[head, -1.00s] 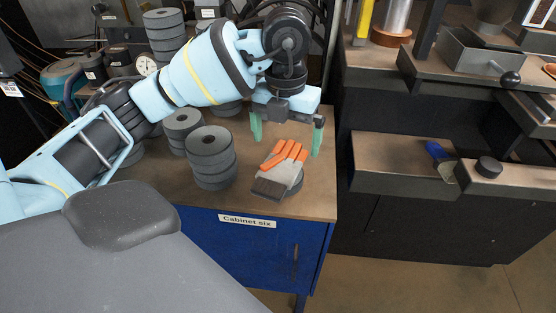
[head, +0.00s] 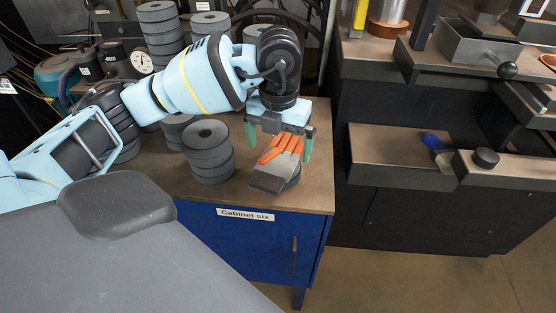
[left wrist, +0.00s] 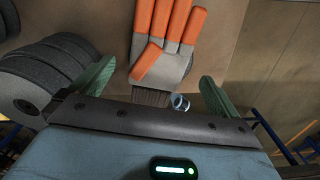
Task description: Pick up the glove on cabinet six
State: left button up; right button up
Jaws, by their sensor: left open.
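The glove (head: 276,172) has orange fingers, a light grey palm and a dark cuff. It lies on the wooden top of cabinet six (head: 245,214), seeming to rest partly on a dark disc. In the left wrist view the glove (left wrist: 164,48) lies ahead, between the fingers in width. My left gripper (head: 280,148) is open and empty, its green fingers pointing down, one on each side of the glove's orange fingers. The wrist view also shows both green fingers spread (left wrist: 155,88). Whether they touch the glove cannot be told. My right gripper is not in view.
A stack of grey flap discs (head: 208,152) stands just left of the glove, with more stacks (head: 160,35) behind. Dark machine ledges (head: 400,155) lie to the right across a gap. A blue object (head: 432,142) lies on one ledge. The cabinet's front right corner is clear.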

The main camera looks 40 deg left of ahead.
aim_at(278, 159)
pick_arm(q)
jog(key=shift+f, duration=1.5)
jog(key=c, duration=1.1)
jog(key=shift+o, duration=0.2)
jog(key=shift+r, duration=0.15)
jog(key=shift+r, duration=0.55)
notch_tip(278, 159, up, 2)
jog(key=shift+r, duration=0.15)
jog(key=s+d+r, duration=0.1)
jog(key=s+d, duration=0.9)
jog(key=s, duration=0.2)
jog(key=shift+d+r, duration=0.2)
jog(key=shift+d, duration=0.05)
